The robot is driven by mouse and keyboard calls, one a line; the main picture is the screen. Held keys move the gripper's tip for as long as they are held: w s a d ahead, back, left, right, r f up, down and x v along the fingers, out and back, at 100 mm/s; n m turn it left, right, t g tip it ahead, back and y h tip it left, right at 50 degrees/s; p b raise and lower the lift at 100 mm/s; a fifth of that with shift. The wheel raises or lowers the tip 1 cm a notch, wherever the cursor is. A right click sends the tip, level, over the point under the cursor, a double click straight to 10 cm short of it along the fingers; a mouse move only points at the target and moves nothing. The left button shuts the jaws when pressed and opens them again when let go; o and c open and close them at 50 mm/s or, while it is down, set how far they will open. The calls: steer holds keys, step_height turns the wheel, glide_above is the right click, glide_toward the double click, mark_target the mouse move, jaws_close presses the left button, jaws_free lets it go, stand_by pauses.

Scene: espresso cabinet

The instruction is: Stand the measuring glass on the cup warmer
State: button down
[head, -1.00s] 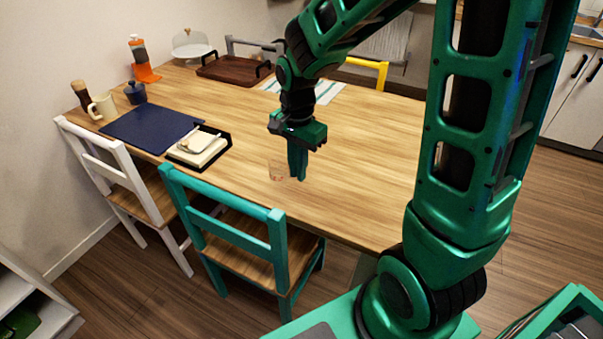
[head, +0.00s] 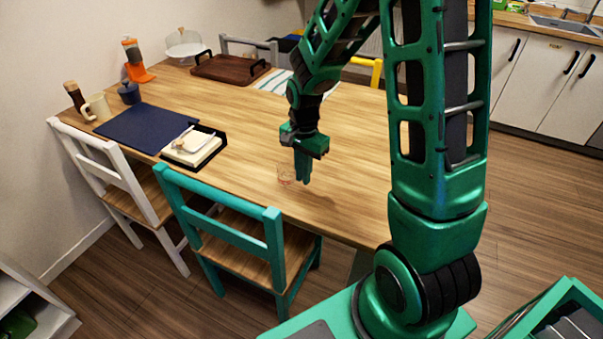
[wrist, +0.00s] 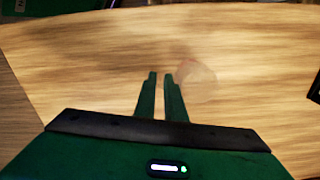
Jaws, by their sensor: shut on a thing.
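The measuring glass (head: 285,175) is a small, clear, faintly reddish tumbler at the near side of the wooden table. It looks upright. My gripper (head: 303,179) points down at its right, with the fingers nearly together. In the wrist view the glass (wrist: 197,80) is a faint, blurred shape against the right finger of my gripper (wrist: 160,75). The gripper is shut on the glass, seemingly at its wall; the exact contact is unclear. Whether the glass touches the table I cannot tell. I cannot make out a cup warmer in either view.
On the wooden table (head: 240,115) are a black tray with a pale book (head: 190,147), a dark blue mat (head: 145,128) and a brown tray (head: 230,68). A teal chair (head: 225,235) and a white chair (head: 120,180) stand at the near edge. The table's middle is clear.

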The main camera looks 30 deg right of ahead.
steer(key=shift+f, duration=0.1)
steer(key=c, duration=1.8)
jaws_free()
step_height(320, 180, up, 12)
steer(key=s+d+r+n, duration=0.1)
steer(key=s+d, duration=0.1)
steer(key=s, duration=0.1)
steer(key=s+d+r+n, duration=0.1)
steer(key=s+d, duration=0.1)
steer(key=s, duration=0.2)
steer(key=s+d+r, duration=0.2)
steer(key=s, duration=0.2)
steer(key=shift+s+d+r+n, duration=0.1)
steer(key=shift+s+d+n, duration=0.1)
steer(key=shift+d+n, duration=0.2)
steer(key=s+n, duration=0.1)
steer(key=s, duration=0.3)
steer(key=s+d+n, duration=0.1)
steer(key=s, duration=0.4)
steer(key=s+d+n, duration=0.1)
steer(key=s+n, duration=0.1)
steer(key=s, duration=0.3)
steer(key=shift+s+d, duration=0.2)
steer(key=shift+d, duration=0.05)
steer(key=shift+c, duration=1.2)
